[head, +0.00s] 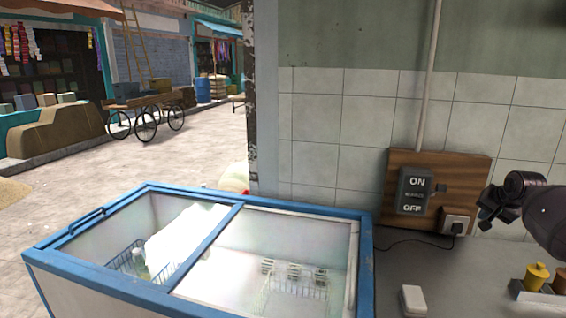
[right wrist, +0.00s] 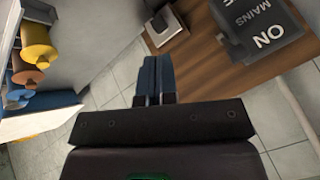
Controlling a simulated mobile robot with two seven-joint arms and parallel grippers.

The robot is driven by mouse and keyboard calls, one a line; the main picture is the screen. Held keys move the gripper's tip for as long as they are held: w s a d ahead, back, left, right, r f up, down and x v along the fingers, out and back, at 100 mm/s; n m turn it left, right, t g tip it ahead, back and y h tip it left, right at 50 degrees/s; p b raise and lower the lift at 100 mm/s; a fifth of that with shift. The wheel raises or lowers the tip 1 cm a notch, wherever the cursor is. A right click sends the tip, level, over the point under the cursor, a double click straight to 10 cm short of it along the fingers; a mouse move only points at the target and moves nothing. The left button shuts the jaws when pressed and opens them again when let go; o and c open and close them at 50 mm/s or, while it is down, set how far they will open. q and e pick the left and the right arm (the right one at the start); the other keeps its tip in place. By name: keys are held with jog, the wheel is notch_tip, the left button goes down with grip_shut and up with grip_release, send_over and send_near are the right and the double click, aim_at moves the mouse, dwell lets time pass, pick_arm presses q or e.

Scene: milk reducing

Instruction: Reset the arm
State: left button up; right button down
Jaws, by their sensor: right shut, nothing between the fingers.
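My right gripper (head: 487,212) is at the right edge of the head view, in front of the tiled wall and just right of the wooden switch board (head: 398,165). In the right wrist view its fingers (right wrist: 153,82) are shut together with nothing between them. The board carries a dark ON/OFF mains switch (head: 413,192) and a white socket with a black plug (head: 457,226). The switch also shows at the upper right of the right wrist view (right wrist: 258,30), apart from the fingers. My left gripper is in neither view.
A blue-framed chest freezer (head: 366,262) with glass lids and wire baskets stands in front. A white block (head: 413,300) lies on the grey counter (head: 385,285). A rack with yellow and orange items (head: 538,285) stands at the lower right. Open street is at the left.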

jog(key=s+f+n+h, duration=0.1)
jog(key=s+f+n, duration=0.1)
jog(key=s+f, duration=0.4)
jog(key=s+d+f+n+h, duration=0.1)
jog(key=s+f+n, duration=0.2)
jog(key=s+f, duration=0.3)
jog(key=s+d+f+n+t, duration=0.1)
jog(key=s+f+n, duration=0.2)
jog(key=s+f, duration=0.3)
jog(key=shift+s+d+f+h, duration=0.2)
jog(key=shift+s+f+h, duration=0.2)
jog(key=shift+f, duration=0.3)
jog(key=s+a+f+n+t+y, duration=0.15)
jog(key=s+a+n, duration=0.4)
jog(key=s, duration=0.75)
jog(key=s+a+f+n+t+y, duration=0.1)
jog(key=s+a+f+n+y, duration=0.15)
jog(key=s+a+n, duration=0.65)
jog(key=s+a+f+m, duration=0.1)
jog(key=a+f+m, duration=0.1)
jog(key=a+m, duration=0.4)
jog(key=s+a+f+m, duration=0.1)
jog(key=a+f+m, duration=0.2)
jog(key=a+m, duration=0.4)
jog(key=a, duration=0.4)
jog(key=shift+s+a+f+t+h, duration=0.15)
jog(key=shift+a+f+t+h, duration=0.05)
jog(key=shift+t+h, duration=0.2)
